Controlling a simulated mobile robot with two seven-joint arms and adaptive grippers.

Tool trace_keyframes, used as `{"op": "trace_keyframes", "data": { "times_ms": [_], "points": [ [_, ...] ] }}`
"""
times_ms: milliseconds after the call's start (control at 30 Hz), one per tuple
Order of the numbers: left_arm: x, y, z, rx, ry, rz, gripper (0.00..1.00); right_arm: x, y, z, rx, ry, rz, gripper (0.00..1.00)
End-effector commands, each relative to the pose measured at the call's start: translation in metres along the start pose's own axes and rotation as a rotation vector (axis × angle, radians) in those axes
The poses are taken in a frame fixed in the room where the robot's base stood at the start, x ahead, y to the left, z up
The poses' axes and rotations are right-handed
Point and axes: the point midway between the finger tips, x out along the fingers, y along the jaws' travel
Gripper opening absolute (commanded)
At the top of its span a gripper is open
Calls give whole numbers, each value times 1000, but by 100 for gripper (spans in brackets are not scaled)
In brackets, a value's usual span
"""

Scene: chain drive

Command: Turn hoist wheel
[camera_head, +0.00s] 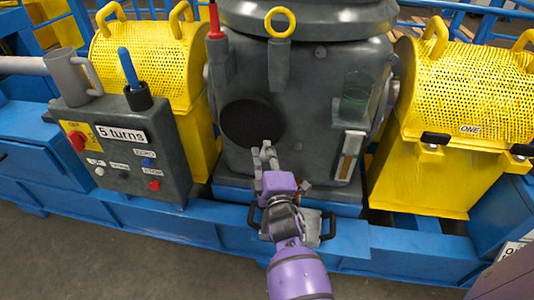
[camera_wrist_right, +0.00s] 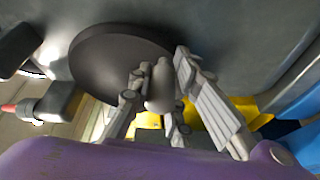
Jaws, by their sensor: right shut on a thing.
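The hoist wheel, a round black disc (camera_head: 250,120), is on the front of the dark grey machine housing in the head view. In the right wrist view the wheel (camera_wrist_right: 105,60) fills the upper middle. A grey handle (camera_wrist_right: 160,88) stands out from its lower right part. My right gripper (camera_head: 265,152), on a purple arm, is at the lower edge of the wheel. In the right wrist view its fingers (camera_wrist_right: 156,75) are on both sides of the handle, shut on it. The fingers hide part of the handle. My left gripper is not in view.
A grey control box (camera_head: 150,165) labelled "5 turns" stands left, with buttons, a mug (camera_head: 72,78) and a blue-handled tool (camera_head: 128,68) on top. Yellow perforated guards (camera_head: 465,90) flank the housing. A blue base beam (camera_head: 345,245) runs along the front, with open floor before it.

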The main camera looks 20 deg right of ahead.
Motion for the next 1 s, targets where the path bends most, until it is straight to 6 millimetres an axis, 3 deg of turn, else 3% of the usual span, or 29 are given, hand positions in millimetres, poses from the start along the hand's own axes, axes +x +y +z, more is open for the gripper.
{"op": "trace_keyframes", "data": {
  "times_ms": [67,100,200,667,833,1000],
  "points": [
    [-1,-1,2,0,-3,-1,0,2,4,-6,2,10,8,0],
    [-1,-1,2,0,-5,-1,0,2,4,-6,2,10,8,23],
    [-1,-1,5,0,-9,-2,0,2,4,-6,2,10,8,32],
    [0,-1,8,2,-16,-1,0,-2,1,-2,-1,3,2,32],
    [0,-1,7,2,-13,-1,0,-24,0,-1,-1,1,1,32],
    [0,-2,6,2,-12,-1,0,-61,0,-1,-2,1,0,32]
  ]
}}
